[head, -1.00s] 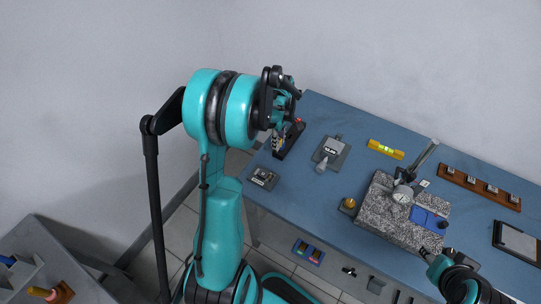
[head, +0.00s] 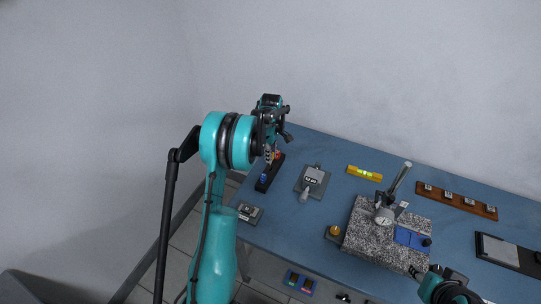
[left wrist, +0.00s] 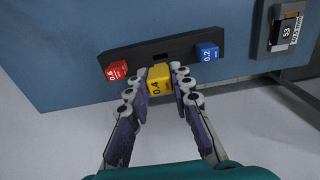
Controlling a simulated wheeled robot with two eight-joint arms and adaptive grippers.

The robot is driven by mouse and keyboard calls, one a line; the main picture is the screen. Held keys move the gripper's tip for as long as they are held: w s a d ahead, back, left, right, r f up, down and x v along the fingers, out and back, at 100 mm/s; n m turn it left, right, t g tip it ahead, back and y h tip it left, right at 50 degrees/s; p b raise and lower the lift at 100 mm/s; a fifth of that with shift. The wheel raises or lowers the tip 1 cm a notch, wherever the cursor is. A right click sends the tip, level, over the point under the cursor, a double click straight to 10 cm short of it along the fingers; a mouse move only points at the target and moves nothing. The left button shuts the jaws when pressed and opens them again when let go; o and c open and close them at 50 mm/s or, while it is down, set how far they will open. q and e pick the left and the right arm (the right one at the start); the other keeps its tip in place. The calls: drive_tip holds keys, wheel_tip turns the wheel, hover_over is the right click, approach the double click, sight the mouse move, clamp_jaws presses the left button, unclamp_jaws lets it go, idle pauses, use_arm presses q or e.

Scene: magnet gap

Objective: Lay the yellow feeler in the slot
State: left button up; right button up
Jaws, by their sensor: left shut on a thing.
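The yellow feeler (left wrist: 159,78), marked 0.4, is between the fingertips of my left gripper (left wrist: 160,86) in the left wrist view. The gripper is shut on it. Just beyond it is a black holder (left wrist: 133,54) with a dark empty slot (left wrist: 163,56) in its middle. A red feeler (left wrist: 117,71) marked 0.6 stands at one end and a blue feeler (left wrist: 207,52) marked 0.2 at the other. In the head view my left gripper (head: 268,152) is over the holder (head: 262,186); the yellow feeler is hard to make out there. My right gripper (head: 415,272) is at the lower right, its fingers too small to judge.
A small grey device (head: 248,213) is near the table's front edge. A yellow level (head: 364,173) and a granite block (head: 365,235) with a dial indicator (head: 383,216) are further right.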

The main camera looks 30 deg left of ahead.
use_arm(q)
drive_tip(key=shift+f+b, duration=2.2)
drive_tip(key=shift+f, duration=0.6)
drive_tip(key=shift+f, duration=0.15)
drive_tip(key=o, duration=0.9)
drive_tip(key=shift+o, duration=0.2)
drive_tip(key=shift+c, duration=0.4)
drive_tip(key=c, duration=0.4)
drive_tip(key=shift+c, duration=0.2)
